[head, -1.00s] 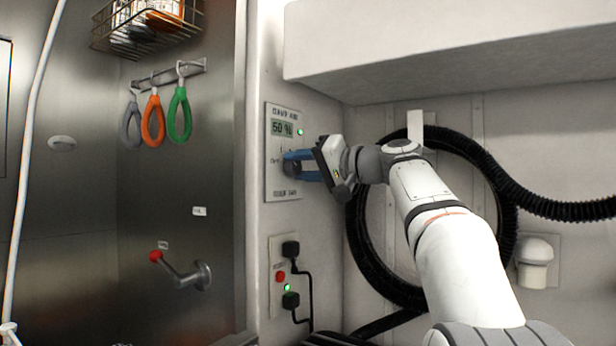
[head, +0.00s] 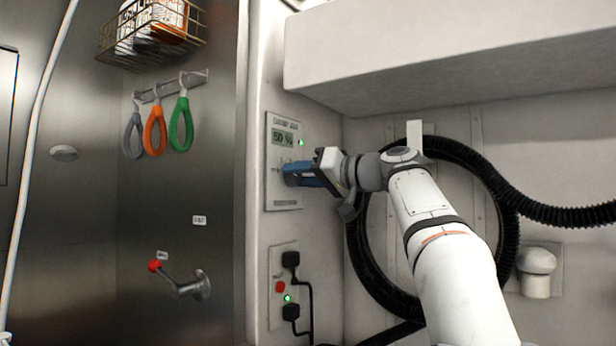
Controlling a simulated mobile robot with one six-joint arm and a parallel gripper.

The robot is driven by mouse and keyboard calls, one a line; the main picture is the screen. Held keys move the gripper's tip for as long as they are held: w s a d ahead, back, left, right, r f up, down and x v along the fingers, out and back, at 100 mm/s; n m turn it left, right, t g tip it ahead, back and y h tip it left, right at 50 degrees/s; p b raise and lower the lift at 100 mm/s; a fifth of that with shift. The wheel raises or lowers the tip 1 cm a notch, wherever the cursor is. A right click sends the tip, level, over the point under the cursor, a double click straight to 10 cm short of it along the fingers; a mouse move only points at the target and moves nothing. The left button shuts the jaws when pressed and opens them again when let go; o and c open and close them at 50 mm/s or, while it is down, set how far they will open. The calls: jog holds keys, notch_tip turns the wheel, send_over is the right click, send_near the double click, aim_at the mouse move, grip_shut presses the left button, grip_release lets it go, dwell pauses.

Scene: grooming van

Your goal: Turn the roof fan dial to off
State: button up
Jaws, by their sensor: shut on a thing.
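The control panel (head: 284,196) is a pale plate on the white wall, with a small greenish display (head: 283,138) and a lit green lamp (head: 301,142). The display seems to show a number near 50 with a percent sign. My gripper (head: 292,174), with blue fingers, reaches the lower half of this panel from the right. It is shut on the dial, which the fingers hide almost wholly. The dial's pointer and most of the markings around it cannot be read.
Below is an outlet plate (head: 276,262) with black plugs and cables. A red-tipped lever (head: 180,283) and hanging coloured loops (head: 155,130) are on the steel wall at left. A white overhead cabinet (head: 450,55) and a coiled black hose (head: 361,250) are near my arm.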

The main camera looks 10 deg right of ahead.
jog(key=shift+r, duration=0.1)
jog(key=o, duration=1)
jog(key=shift+a, duration=0.1)
jog(key=v, duration=0.7)
jog(key=shift+s+d, duration=0.3)
